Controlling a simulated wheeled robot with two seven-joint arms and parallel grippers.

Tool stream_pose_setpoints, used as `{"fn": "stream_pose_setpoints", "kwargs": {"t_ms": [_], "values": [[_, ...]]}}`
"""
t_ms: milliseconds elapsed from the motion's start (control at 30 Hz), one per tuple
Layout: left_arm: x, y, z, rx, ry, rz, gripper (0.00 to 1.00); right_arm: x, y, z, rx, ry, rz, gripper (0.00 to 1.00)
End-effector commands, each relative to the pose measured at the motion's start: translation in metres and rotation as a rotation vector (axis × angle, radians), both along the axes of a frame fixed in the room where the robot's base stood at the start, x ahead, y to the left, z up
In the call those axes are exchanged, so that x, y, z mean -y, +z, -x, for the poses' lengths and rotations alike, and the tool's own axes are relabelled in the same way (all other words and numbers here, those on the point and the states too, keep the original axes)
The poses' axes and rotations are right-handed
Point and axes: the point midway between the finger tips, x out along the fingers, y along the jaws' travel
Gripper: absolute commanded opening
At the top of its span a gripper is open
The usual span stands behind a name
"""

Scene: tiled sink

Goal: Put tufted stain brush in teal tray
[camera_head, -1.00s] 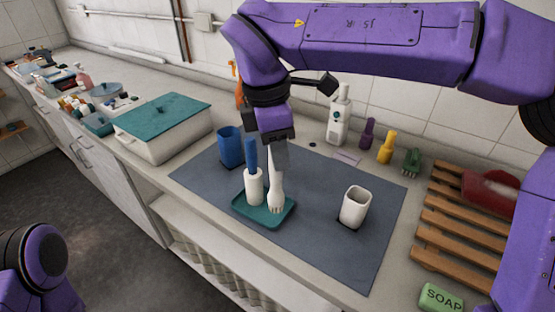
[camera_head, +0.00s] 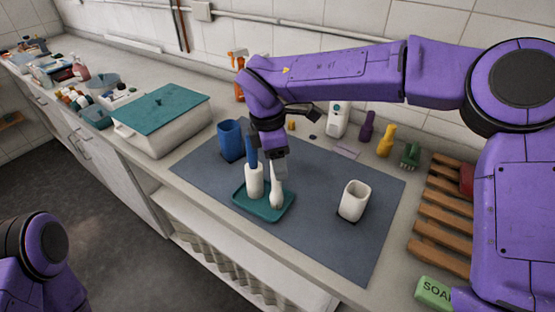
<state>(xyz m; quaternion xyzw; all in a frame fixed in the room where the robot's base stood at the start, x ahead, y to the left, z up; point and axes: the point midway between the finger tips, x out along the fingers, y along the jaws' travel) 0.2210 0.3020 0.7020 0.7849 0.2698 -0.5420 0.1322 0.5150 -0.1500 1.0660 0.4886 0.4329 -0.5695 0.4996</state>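The teal tray (camera_head: 283,214) lies on the dark grey mat. A white brush with a tall blue handle (camera_head: 254,181) stands upright in its left part. My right gripper (camera_head: 276,162) points down above the tray's back right part. It appears shut on the upper end of a second white brush (camera_head: 277,193), which seems to be the tufted stain brush. That brush hangs nearly upright, its tufted lower end over or in the tray's right part; I cannot tell whether it touches the tray. My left gripper is out of view; only part of my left arm shows at lower left.
A blue cup (camera_head: 231,141) stands behind the tray, and a white cup (camera_head: 354,201) stands to its right. A wooden rack (camera_head: 440,213) and a green soap bar (camera_head: 432,292) are at right. A lidded white box (camera_head: 163,136) is at left. The mat's front is clear.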

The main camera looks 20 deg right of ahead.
Motion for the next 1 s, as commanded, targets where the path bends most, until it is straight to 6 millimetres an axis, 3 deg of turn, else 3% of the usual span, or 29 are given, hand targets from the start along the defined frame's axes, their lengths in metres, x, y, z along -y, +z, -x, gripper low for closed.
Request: {"fn": "stream_pose_setpoints", "kwargs": {"t_ms": [333,700,833,1000], "values": [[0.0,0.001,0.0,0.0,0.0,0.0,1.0,-0.001,0.009,-0.001,0.004,0.0,0.001,0.53],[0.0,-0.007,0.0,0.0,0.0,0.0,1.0,-0.015,0.098,-0.003,0.005,-0.001,0.0,0.53],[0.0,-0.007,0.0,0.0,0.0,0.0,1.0,-0.017,0.116,-0.003,0.003,-0.001,0.001,0.53],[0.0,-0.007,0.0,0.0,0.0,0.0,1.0,-0.018,0.122,-0.003,0.001,0.001,0.0,0.53]]}}
